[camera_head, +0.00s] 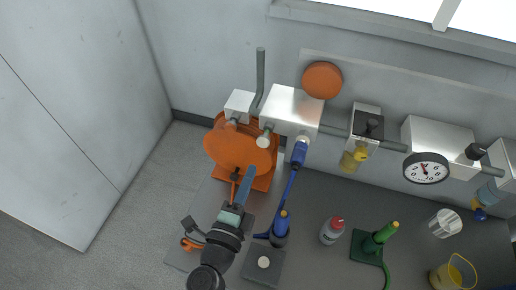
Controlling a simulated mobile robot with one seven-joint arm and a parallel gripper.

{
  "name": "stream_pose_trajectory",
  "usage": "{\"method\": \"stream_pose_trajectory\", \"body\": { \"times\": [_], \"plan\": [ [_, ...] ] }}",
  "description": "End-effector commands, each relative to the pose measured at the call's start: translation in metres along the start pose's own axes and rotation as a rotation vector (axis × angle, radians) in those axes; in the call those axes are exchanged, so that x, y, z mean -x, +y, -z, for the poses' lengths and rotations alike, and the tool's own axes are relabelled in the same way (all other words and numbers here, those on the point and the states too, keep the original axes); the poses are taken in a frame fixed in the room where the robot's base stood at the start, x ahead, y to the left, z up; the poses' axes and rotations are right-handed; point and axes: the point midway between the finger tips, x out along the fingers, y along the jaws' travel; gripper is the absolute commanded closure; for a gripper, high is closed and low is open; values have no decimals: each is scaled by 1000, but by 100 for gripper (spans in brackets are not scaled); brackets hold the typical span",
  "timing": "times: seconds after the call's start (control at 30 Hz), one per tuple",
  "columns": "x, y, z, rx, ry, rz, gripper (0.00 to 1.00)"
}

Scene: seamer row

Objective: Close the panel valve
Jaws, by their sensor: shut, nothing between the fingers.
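My gripper (249,172) is at the end of my arm, which comes up from the lower left; its narrow fingers look closed and empty. They are at the lower right of a large orange disc (232,148); I cannot tell whether they touch it.
A blue coupling (299,152) hangs under the silver block, with a blue line running down. A bottle (332,230), a green holder (367,247), a clear glass (446,222) and a yellow container (451,276) stand on the grey bench. Open floor lies left.

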Motion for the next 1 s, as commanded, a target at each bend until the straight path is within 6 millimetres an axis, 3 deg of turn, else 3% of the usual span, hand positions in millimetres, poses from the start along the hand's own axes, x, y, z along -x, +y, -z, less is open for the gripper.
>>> {"method": "stream_pose_trajectory", "body": {
  "times": [0.1,0.33,0.87,1.0],
  "plan": [
    [-26,-3,-1,-1,2,2,100],
    [-57,-1,-1,-1,0,1,100],
    [-66,0,0,0,0,1,100],
    [-78,0,0,-2,1,2,100]
  ]
}}
